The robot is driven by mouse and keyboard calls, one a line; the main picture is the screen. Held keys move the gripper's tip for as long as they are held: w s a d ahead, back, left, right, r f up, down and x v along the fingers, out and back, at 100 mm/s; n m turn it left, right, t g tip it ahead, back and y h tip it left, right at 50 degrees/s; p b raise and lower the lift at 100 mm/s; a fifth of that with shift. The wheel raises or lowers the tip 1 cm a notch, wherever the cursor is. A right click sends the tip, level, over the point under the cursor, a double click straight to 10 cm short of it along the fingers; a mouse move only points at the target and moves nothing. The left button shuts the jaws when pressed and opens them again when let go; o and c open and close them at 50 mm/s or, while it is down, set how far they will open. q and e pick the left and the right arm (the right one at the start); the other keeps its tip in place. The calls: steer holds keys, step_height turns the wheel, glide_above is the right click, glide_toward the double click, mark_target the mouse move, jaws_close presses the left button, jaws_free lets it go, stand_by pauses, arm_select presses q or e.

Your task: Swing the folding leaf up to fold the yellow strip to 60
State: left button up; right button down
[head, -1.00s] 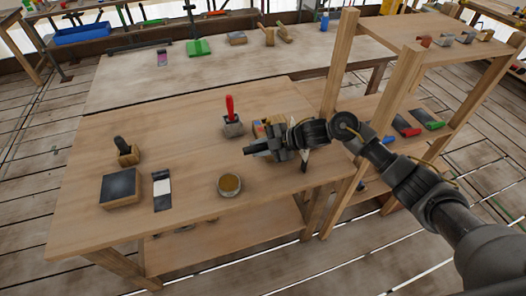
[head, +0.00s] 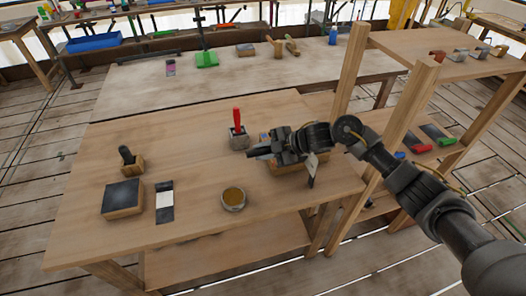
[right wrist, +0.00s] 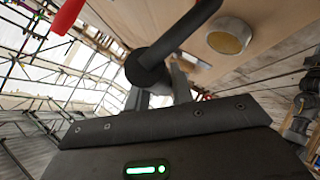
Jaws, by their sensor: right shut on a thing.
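My right gripper (head: 264,149) is over the right part of the near bench, beside the red-handled tool (head: 237,132). In the right wrist view, my right gripper (right wrist: 155,97) is shut on a dark rod-like handle (right wrist: 182,35) with a rounded end. A wooden piece (head: 288,169) shows partly under the gripper, and a white and dark upright piece (head: 312,164) stands just right of it. The gripper and arm cover much of this spot. I cannot make out the folding leaf or the yellow strip. My left gripper is out of view.
On the near bench are a round tin (head: 233,199), a black and white card (head: 165,202), a dark-topped block (head: 122,198) and a dark handle in a wooden block (head: 130,160). A wooden shelf frame (head: 410,110) stands close on the right.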

steer(key=shift+w+r, duration=0.1)
steer(key=c, duration=1.2)
jaws_free()
steer(key=b+v, duration=0.2)
steer(key=v, duration=0.8)
steer(key=shift+d+r+b, duration=0.2)
steer(key=shift+d+b, duration=0.1)
steer(key=shift+b, duration=0.05)
